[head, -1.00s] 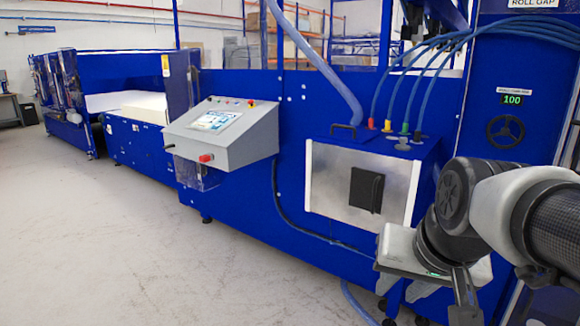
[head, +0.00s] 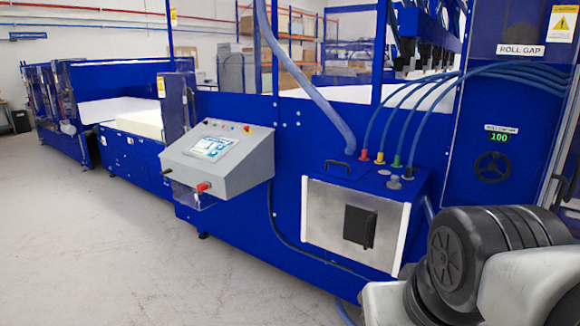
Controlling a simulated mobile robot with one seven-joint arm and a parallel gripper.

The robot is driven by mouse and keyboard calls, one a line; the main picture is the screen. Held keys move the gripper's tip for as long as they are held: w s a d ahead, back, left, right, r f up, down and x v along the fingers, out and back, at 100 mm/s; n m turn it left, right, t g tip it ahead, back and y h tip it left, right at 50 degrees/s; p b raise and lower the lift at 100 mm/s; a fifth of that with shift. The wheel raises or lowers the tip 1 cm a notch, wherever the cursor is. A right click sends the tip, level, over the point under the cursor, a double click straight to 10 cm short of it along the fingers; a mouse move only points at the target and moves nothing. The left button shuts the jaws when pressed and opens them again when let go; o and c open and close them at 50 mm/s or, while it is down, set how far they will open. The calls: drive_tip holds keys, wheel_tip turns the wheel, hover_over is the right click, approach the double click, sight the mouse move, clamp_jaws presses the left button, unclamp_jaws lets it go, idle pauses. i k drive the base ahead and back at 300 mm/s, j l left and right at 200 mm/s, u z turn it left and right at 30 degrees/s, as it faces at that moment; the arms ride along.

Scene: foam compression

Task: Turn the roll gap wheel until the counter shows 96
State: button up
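The roll gap wheel (head: 491,167) is a small black handwheel on the blue column at the right of the head view. The counter (head: 499,138) just above it shows 100 in green digits. The ROLL GAP label (head: 521,50) is higher on the same column. My arm fills the lower right corner, below and in front of the wheel, apart from it in the picture. My gripper is out of the frame, so its fingers cannot be seen.
A metal-fronted box (head: 322,222) with hoses on top stands left of the wheel. A grey control console (head: 218,160) with a screen juts out farther left. Blue hoses (head: 425,88) run across to the column. The grey floor (head: 130,240) at left is clear.

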sight(492, 166)
drive_tip(key=k+l+z, duration=0.15)
drive_tip(key=l, duration=0.25)
drive_tip(key=k+l+z, duration=0.2)
drive_tip(key=l, duration=0.2)
drive_tip(key=l+z, duration=0.15)
drive_tip(key=l, duration=0.3)
drive_tip(key=k+l+z, duration=0.15)
drive_tip(key=l, duration=0.25)
drive_tip(key=i+u, duration=0.1)
drive_tip(key=u, duration=0.15)
drive_tip(key=i+l+u, duration=0.15)
drive_tip(key=i+u, duration=0.25)
drive_tip(key=i+l+u, duration=0.45)
drive_tip(key=i+l, duration=0.2)
drive_tip(key=i, duration=0.15)
drive_tip(key=i+l, duration=0.2)
drive_tip(key=i, duration=0.2)
